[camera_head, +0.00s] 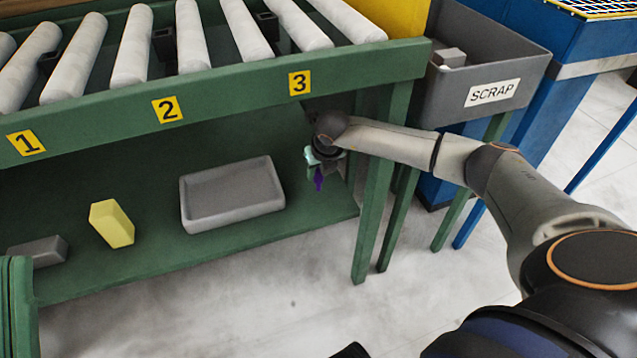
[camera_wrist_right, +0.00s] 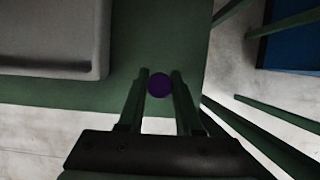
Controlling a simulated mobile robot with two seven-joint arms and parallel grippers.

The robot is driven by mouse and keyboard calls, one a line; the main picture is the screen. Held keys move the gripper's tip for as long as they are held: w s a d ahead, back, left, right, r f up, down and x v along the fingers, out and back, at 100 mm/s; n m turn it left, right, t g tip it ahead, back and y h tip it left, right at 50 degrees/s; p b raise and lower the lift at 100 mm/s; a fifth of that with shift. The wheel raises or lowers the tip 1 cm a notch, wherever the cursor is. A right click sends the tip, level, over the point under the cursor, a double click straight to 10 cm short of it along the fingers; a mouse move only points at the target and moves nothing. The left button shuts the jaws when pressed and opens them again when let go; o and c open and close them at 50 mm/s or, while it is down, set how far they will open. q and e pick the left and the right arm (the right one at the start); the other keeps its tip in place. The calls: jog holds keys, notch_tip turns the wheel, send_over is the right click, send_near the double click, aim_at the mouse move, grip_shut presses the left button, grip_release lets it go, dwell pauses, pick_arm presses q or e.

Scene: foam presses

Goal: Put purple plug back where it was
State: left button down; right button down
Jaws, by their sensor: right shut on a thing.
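The purple plug (camera_head: 319,179) hangs below my right gripper (camera_head: 315,164), near the right end of the green bench's lower shelf (camera_head: 150,262). In the right wrist view the plug (camera_wrist_right: 160,84) shows as a round purple end between the two fingertips of my right gripper (camera_wrist_right: 160,88), which is shut on it. The plug is held above the shelf's edge region, to the right of a grey tray (camera_head: 232,196). My left gripper is not in view.
A yellow block (camera_head: 111,224) and a grey block (camera_head: 38,252) lie on the lower shelf. Rollers (camera_head: 132,45) and labels 1, 2, 3 are on the bench above. Green legs (camera_head: 380,190) stand close right of my gripper. A grey SCRAP bin (camera_head: 485,75) is further right.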

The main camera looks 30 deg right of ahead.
aim_at(318, 180)
notch_tip(318, 180, down, 3)
jog(key=shift+f+b, duration=0.2)
jog(key=shift+b, duration=0.55)
jog(key=shift+r, duration=0.1)
jog(key=c, duration=0.6)
grip_release()
